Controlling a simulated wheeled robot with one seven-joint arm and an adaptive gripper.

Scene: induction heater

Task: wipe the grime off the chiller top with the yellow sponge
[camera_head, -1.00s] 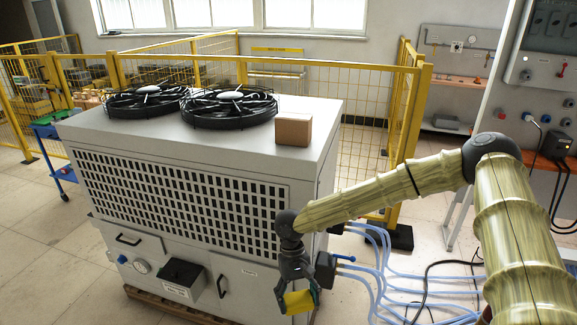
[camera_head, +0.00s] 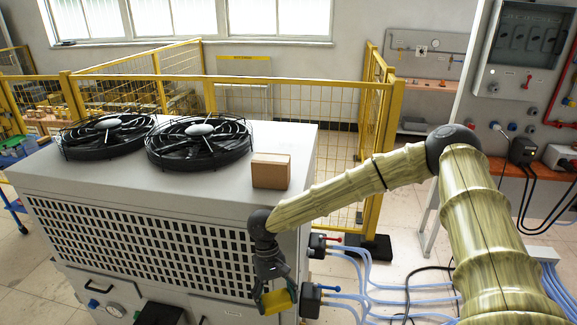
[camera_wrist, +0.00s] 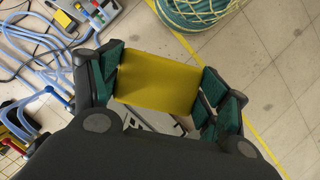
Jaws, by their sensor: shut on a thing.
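The chiller (camera_head: 130,238) is a large pale grey cabinet with two black fans on its top and a dark grille on its front. I cannot make out any grime on the visible top (camera_head: 225,188). My gripper (camera_head: 275,297) hangs in front of the chiller's right front part, below the level of its top. It is shut on the yellow sponge (camera_head: 277,302). In the wrist view the sponge (camera_wrist: 157,82) spans the space between the green finger pads of my gripper (camera_wrist: 160,85).
A cardboard box (camera_head: 271,171) stands on the chiller top near its right edge, close to my arm. The fans (camera_head: 199,141) take up the top's back left. Blue hoses (camera_head: 365,285) run from the chiller's right side. Yellow fencing (camera_head: 330,135) stands behind.

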